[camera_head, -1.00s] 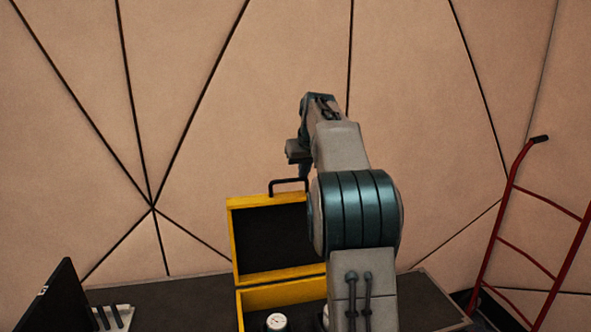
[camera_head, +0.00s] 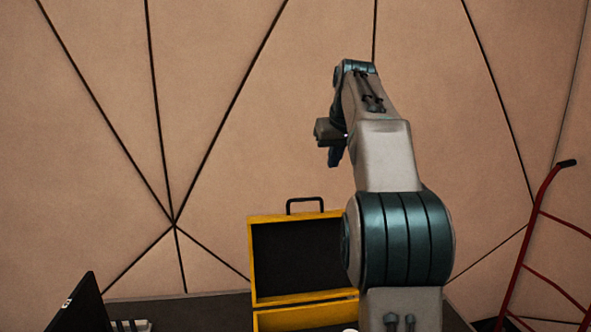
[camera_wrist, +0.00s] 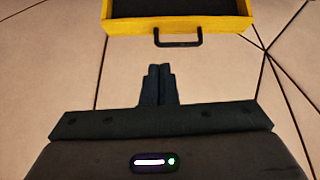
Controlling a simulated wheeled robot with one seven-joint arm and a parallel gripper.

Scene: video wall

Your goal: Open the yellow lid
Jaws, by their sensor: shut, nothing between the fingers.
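The yellow lid (camera_head: 302,299) stands raised, upright at the back of its yellow case on the dark table. Its inside is black and faces me, and a black handle (camera_head: 305,201) sticks up from its top edge. In the wrist view the lid's yellow edge (camera_wrist: 190,24) and handle (camera_wrist: 178,43) show at the top. My gripper (camera_wrist: 158,70) is shut and empty, apart from the handle. In the head view my gripper (camera_head: 335,158) hangs above and to the right of the lid. My arm hides the lid's right side.
The lower part of the yellow case (camera_head: 300,317) is cut off by the bottom edge. A dark screen (camera_head: 85,305) stands at the lower left. A red hand truck (camera_head: 530,250) stands at the right. The panelled wall (camera_head: 220,130) is behind the table.

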